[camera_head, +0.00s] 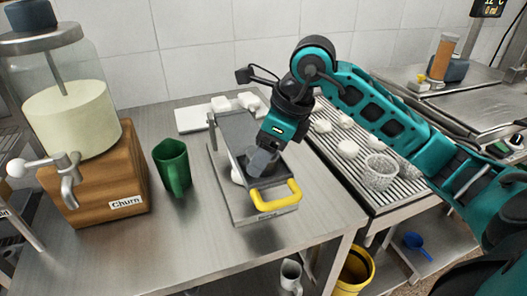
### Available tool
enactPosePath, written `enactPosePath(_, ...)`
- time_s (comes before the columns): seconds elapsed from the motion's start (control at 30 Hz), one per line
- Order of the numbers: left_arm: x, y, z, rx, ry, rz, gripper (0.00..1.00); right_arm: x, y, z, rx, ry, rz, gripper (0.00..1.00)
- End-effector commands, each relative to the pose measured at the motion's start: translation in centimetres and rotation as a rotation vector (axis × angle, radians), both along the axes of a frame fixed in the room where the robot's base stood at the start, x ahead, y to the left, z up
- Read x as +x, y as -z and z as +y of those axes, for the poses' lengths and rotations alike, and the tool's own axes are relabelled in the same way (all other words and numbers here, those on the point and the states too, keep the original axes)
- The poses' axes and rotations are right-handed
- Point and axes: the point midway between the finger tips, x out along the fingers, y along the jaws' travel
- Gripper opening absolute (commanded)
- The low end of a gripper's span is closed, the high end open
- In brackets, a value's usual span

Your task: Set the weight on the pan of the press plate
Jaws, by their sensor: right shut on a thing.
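The press plate (238,209) is a long grey metal frame on the steel table, with a yellow handle (281,196) and a small label at its near end. My right gripper (262,163) points down over the near part of the press. It is shut on a grey piece that looks like the weight, mostly hidden by the fingers. I cannot tell whether this piece touches the pan beneath. A white lump (237,175) shows at the press's left side. My left gripper is not in view.
A wooden churn (112,180) with a glass jar stands at the left, and a green cup (172,166) stands between it and the press. A white board (192,118) with white blocks lies behind. A ribbed drain rack (345,172) holds white pieces and a perforated basket (380,172) at right.

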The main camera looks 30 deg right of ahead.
Motion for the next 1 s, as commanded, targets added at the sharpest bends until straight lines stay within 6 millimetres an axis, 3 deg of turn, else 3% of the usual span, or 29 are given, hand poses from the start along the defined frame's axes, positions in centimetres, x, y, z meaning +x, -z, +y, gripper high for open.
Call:
enactPosePath(0.37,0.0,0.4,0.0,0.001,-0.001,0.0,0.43,0.1,0.2,0.0,0.002,0.001,-0.009,0.0)
enactPosePath(0.4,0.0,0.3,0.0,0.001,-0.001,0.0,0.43,0.0,0.3,0.0,0.0,-0.001,-0.002,0.68)
enactPosePath(0.5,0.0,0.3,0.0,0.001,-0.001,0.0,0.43,0.0,0.3,0.0,0.0,-0.001,-0.002,0.78)
enactPosePath(0.83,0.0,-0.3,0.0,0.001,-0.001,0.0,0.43,0.0,-0.3,0.0,0.001,0.0,-0.002,0.78)
enactPosePath(1.0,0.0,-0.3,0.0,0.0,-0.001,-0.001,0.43,-0.7,-2.8,-0.8,-0.003,0.001,-0.008,0.78)
